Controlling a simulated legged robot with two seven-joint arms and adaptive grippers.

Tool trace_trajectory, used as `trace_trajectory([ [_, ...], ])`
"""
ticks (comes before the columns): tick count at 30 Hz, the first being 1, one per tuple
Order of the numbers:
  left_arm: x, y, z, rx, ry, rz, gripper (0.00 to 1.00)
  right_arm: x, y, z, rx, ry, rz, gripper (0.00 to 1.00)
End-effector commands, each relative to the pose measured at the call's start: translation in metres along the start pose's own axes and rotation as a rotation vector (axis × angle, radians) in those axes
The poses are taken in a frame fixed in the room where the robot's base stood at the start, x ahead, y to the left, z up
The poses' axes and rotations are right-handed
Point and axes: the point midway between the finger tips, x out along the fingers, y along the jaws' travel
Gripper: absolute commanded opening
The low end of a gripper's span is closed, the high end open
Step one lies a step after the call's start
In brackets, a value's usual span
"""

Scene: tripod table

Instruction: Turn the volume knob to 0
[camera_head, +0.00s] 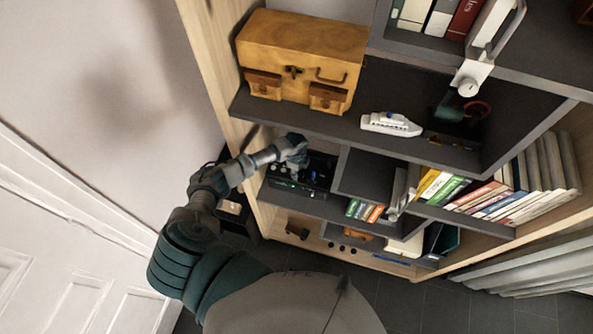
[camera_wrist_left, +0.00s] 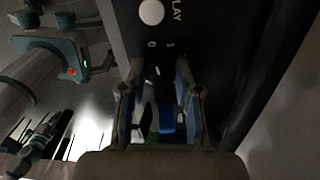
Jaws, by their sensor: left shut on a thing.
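The black audio device (camera_head: 296,184) sits in a shelf compartment at the centre-left of the head view, with small pale knobs and a green light on its front. My left gripper (camera_head: 299,158) is at its front. In the left wrist view the dark panel (camera_wrist_left: 210,45) shows a round white button, part of the word PLAY and the marks 0 and 1. There my left gripper (camera_wrist_left: 158,82) is shut on the volume knob (camera_wrist_left: 152,73), which is dark and mostly hidden between the fingers. The knob's exact setting cannot be read.
A wooden chest (camera_head: 300,50) and a white toy ship (camera_head: 391,124) stand on the shelf above. Books (camera_head: 520,190) fill the compartments on the right. The wooden side panel (camera_head: 213,75) rises close to the left of the device. Open floor lies below.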

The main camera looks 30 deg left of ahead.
Motion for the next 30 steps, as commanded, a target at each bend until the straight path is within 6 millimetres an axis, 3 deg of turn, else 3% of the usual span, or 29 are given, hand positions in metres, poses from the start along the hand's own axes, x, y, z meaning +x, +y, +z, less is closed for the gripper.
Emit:
trace_trajectory([
  [6, 0.0, -0.001, -0.001, 0.001, 0.004, -0.005, 0.0, 0.0, 0.0, 0.0, 0.0, 0.0, 0.0, 0.0],
  [7, 0.0, -0.002, -0.001, 0.001, 0.004, -0.006, 0.35, 0.0, 0.0, 0.0, 0.0, 0.0, 0.0, 0.0],
  [10, 0.0, -0.001, -0.001, 0.002, 0.003, -0.005, 0.58, 0.0, 0.0, 0.0, 0.0, 0.0, 0.0, 0.0],
  [22, -0.009, -0.001, 0.0, 0.002, 0.002, -0.005, 0.58, 0.0, 0.001, 0.0, -0.001, 0.001, 0.001, 0.0],
  [30, -0.064, -0.003, 0.0, 0.004, 0.002, -0.007, 0.58, 0.0, 0.0, 0.0, 0.0, 0.001, 0.0, 0.0],
])
